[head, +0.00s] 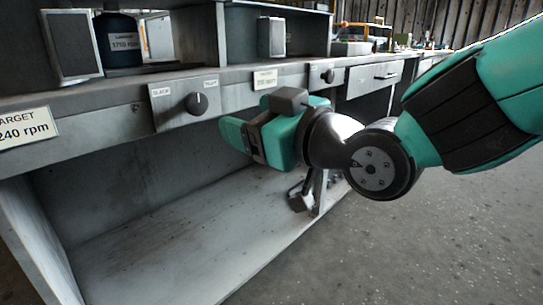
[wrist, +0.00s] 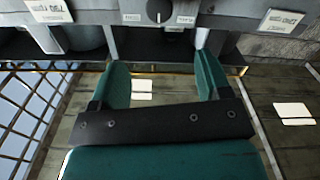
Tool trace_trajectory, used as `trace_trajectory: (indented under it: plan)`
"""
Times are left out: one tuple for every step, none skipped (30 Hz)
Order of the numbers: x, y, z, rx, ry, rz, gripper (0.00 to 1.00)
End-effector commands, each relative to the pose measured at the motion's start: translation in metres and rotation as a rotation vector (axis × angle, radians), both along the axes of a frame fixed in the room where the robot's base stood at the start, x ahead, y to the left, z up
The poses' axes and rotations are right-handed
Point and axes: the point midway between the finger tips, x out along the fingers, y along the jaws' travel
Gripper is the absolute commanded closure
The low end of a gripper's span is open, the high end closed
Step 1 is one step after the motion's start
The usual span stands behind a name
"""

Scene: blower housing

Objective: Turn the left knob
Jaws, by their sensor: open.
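The left knob (head: 196,103) is a dark round knob with a pale pointer mark. It sits on a grey plate with a small label on each side, on the front edge of the bench. My gripper (head: 243,130) is to the right of it and a little lower, apart from it, with green fingers. In the wrist view my gripper (wrist: 160,68) is open and empty. A dark knob (wrist: 158,10), which looks like the left one, shows beyond the fingertips, roughly centred between them. A second knob (head: 328,75) is farther right along the bench edge.
A "TARGET 240 rpm" sign (head: 27,126) is left of the left knob; another sign (head: 264,80) is to its right. A dark labelled canister (head: 118,42) and a grey panel (head: 71,45) stand on the bench. The space under the bench and the floor (head: 420,240) look mostly clear.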

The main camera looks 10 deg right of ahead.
Motion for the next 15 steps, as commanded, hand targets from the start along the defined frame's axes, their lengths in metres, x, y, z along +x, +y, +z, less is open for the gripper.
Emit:
trace_trajectory:
  plan:
    - [-0.004,-0.003,-0.006,0.005,-0.006,-0.001,0.29]
    - [-0.007,-0.005,-0.004,0.004,-0.004,-0.001,0.29]
    - [-0.011,-0.008,-0.003,0.004,-0.004,-0.002,0.29]
    - [-0.014,-0.010,-0.002,0.003,-0.003,-0.002,0.29]
    - [-0.016,-0.011,-0.002,0.003,-0.003,-0.002,0.29]
    - [-0.018,-0.013,-0.001,0.003,-0.002,-0.001,0.29]
    - [-0.020,-0.014,-0.001,0.003,-0.002,-0.001,0.29]
    - [-0.021,-0.015,-0.001,0.002,-0.001,-0.001,0.29]
    - [-0.023,-0.016,-0.001,0.002,-0.001,-0.001,0.29]
    - [-0.023,-0.016,-0.001,0.002,-0.001,-0.002,0.29]
    - [-0.024,-0.017,0.000,0.001,0.000,-0.002,0.29]
    - [-0.024,-0.017,0.000,0.000,0.001,-0.001,0.29]
    - [-0.025,-0.017,0.000,0.000,0.001,-0.001,0.29]
    - [-0.025,-0.017,0.000,0.000,0.001,-0.001,0.29]
    - [-0.025,-0.017,0.000,0.000,0.001,-0.001,0.29]
